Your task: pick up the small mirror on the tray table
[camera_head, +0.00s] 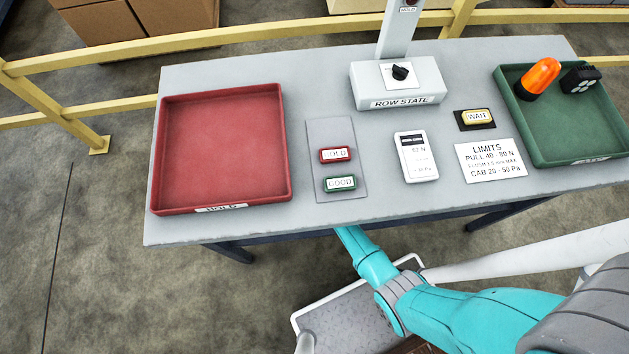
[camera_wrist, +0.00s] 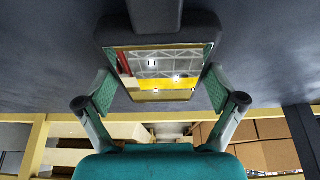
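A small mirror (camera_wrist: 158,72) with a dark frame shows in the upper middle of the wrist view. Its face reflects lamps, roof beams and a yellow band. A dark block (camera_wrist: 155,15) adjoins its upper edge. My gripper (camera_wrist: 160,90) has its two fingers spread wide, with one green pad towards each side of the mirror's lower part. I cannot tell whether either pad touches the frame. In the head view my arm runs down past the table's front edge. The gripper and the mirror are hidden there.
The grey table (camera_head: 230,82) holds a red tray (camera_head: 285,150), a green tray (camera_head: 530,145) with an orange lamp (camera_head: 538,78), a ROW STATE box (camera_head: 400,85), buttons and a label card. A light-rimmed tray surface (camera_head: 312,318) lies below my arm. Yellow rails (camera_head: 250,32) stand behind.

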